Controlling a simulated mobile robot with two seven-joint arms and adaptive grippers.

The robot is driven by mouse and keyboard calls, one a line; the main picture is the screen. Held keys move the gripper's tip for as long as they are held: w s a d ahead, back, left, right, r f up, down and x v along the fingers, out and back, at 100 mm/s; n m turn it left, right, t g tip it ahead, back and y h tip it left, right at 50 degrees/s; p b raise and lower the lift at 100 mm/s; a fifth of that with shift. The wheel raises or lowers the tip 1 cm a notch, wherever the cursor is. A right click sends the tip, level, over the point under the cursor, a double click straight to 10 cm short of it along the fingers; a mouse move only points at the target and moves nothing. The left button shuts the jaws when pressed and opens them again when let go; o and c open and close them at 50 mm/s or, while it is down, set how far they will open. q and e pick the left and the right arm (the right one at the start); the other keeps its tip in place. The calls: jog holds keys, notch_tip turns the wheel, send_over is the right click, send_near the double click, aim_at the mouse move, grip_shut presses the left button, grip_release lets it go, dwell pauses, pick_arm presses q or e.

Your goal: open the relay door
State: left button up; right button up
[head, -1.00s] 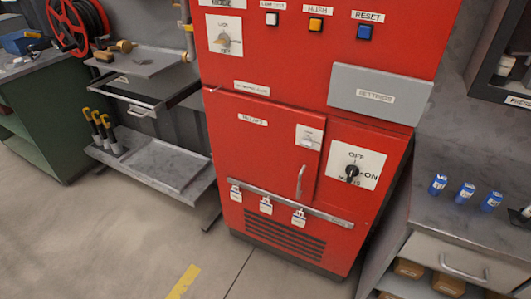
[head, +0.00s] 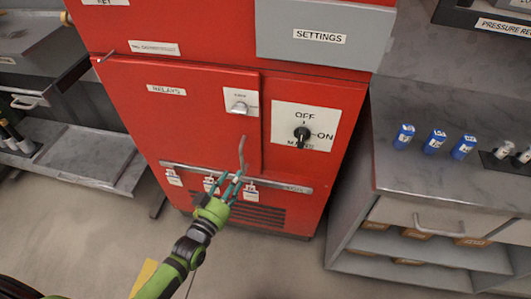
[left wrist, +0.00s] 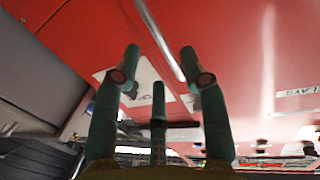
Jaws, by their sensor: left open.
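The relay door (head: 185,125) is a red panel labelled RELAYS on the red cabinet, and it looks closed. Its grey bar handle (head: 242,152) stands upright near the door's lower right edge. A small latch knob (head: 239,106) on a white plate sits above the handle. My left gripper (head: 234,182), green with dark teal fingers, is open just below the handle. In the left wrist view the handle (left wrist: 160,38) runs between the spread fingers of the left gripper (left wrist: 160,58); I cannot tell whether they touch it. My right gripper is out of view.
A horizontal rail (head: 285,187) with hanging tags crosses the cabinet below the door. An OFF/ON switch (head: 302,134) is right of the door, under a grey SETTINGS panel (head: 325,35). A grey workbench (head: 440,180) stands at the right, and a metal shelf (head: 90,155) at the left.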

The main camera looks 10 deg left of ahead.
aim_at(243, 163)
pick_arm(q)
jog(key=shift+r+x, duration=0.2)
jog(key=shift+x, duration=1.5)
jog(key=shift+r+x, duration=0.2)
jog(key=shift+x, duration=1.5)
jog(key=shift+d, duration=0.15)
grip_shut()
